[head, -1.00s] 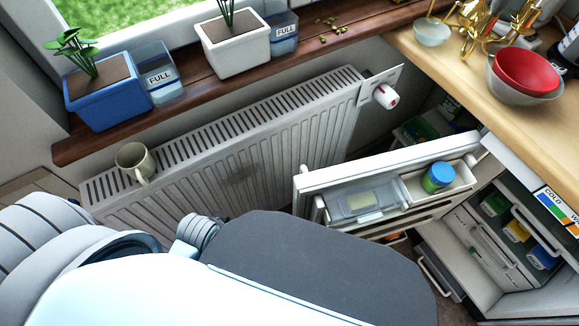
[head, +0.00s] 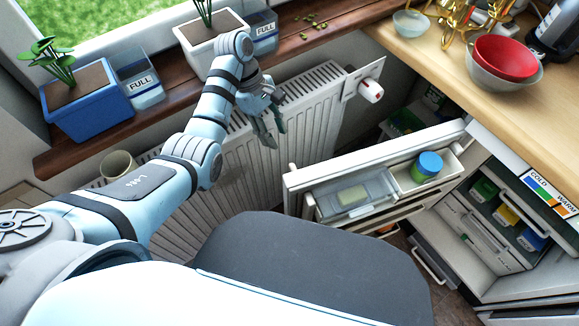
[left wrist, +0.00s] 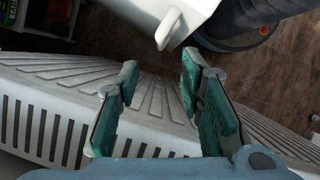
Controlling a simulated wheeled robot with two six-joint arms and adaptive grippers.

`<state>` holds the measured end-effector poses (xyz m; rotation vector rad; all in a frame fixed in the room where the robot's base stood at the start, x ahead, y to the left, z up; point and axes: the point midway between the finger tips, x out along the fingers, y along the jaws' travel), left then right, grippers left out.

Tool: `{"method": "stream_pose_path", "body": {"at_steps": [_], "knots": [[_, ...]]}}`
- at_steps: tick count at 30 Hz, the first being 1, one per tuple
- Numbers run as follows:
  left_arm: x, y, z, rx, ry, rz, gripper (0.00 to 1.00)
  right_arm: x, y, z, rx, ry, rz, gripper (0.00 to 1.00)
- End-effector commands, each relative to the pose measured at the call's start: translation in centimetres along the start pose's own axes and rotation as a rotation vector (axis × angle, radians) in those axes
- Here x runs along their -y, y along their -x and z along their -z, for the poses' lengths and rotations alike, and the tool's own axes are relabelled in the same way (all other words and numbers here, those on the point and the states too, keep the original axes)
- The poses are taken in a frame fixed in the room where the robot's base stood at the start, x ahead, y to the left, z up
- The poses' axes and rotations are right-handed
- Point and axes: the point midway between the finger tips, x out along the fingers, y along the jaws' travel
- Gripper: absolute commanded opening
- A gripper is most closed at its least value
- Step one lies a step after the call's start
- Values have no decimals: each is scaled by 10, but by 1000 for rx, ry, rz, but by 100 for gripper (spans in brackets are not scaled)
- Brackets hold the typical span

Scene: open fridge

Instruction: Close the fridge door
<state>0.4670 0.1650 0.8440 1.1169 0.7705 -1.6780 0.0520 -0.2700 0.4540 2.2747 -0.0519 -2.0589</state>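The fridge door (head: 375,155) stands open in the head view, its shelved inner side facing me. Its shelf holds a clear box (head: 352,196) and a blue-and-green tub (head: 427,166). The fridge interior (head: 487,226) shows at the right under the counter. My left gripper (head: 268,128) hangs over the radiator, to the left of the door and apart from it. In the left wrist view its two fingers (left wrist: 158,85) are spread with nothing between them, and a white panel with a handle (left wrist: 168,28), probably the door, is beyond the fingertips. My right gripper is not in view.
Planters (head: 90,112) stand on the sill. The wooden counter (head: 440,75) above the fridge carries bowls (head: 504,58).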

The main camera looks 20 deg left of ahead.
Motion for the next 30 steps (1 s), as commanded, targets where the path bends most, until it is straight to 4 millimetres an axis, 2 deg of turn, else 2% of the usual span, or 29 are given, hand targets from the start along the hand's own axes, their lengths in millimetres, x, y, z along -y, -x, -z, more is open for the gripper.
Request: {"method": "stream_pose_path", "body": {"at_steps": [3,12,15,19,26,30], "knots": [[1,-34,4,1,0,2,35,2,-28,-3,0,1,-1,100],[1,-114,3,-1,-1,1,35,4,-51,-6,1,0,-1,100],[1,-131,3,-2,-1,0,35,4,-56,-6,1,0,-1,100],[1,-139,2,-4,-2,-1,35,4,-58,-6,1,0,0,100],[1,-139,2,-4,-2,-2,33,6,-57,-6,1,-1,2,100],[1,-139,2,-4,-2,-2,11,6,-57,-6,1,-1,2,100]]}}
